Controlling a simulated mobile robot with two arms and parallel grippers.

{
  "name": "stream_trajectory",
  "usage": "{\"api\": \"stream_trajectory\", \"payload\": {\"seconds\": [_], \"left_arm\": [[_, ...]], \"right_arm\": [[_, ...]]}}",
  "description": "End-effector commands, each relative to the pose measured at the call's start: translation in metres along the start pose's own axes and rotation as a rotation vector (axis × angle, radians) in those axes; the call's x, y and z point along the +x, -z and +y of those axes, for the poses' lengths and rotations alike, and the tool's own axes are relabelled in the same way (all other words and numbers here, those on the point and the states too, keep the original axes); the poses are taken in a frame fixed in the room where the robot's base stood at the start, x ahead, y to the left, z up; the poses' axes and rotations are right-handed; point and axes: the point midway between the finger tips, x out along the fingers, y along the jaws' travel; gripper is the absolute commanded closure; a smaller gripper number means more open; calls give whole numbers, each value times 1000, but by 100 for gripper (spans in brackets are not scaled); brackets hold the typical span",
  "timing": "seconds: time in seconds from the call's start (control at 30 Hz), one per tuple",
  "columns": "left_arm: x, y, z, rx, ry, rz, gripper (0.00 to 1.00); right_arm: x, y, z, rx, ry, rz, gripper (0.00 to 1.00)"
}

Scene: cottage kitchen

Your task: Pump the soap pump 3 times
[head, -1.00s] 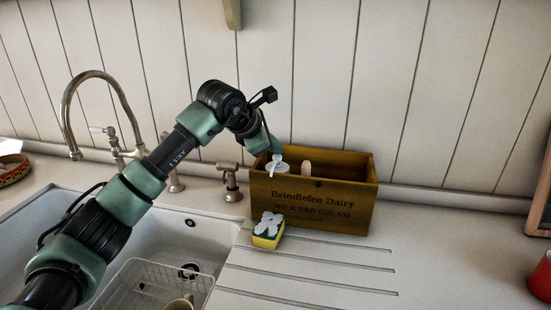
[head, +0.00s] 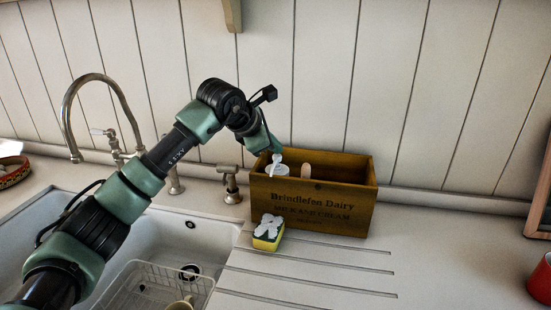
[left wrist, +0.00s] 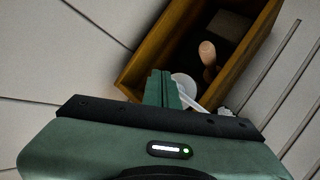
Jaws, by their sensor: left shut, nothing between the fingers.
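The soap pump stands inside the wooden crate (head: 333,219), near its left end. Its white pump head (head: 277,157) and pale top show above the rim; its body is hidden by the crate wall. My left gripper (head: 271,147) points down right at the pump head, fingers shut and empty. In the left wrist view the shut fingers (left wrist: 163,88) are beside or over the white pump top (left wrist: 184,86), with the spout reaching to the lower right. I cannot tell whether they touch. A yellow and green sponge (head: 267,240) with white foam on it lies in front of the crate. My right gripper is out of view.
A wooden handle (head: 306,171) sticks up in the crate right of the pump. A tap (head: 105,110) and the sink with a wire rack (head: 150,285) are to the left. A red object (head: 541,281) stands at the right edge. The drainboard right of the sponge is clear.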

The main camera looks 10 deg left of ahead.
Motion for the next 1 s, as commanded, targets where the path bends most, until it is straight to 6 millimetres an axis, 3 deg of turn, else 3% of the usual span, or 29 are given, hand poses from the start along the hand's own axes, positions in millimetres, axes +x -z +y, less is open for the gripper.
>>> {"api": "stream_trajectory", "payload": {"seconds": [0.5, 1.0], "left_arm": [[-38, -27, 28, 0, -2, -1, 100], [-39, -28, 29, 0, -1, -1, 100]], "right_arm": [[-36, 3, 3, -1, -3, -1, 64], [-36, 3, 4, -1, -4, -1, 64]]}}
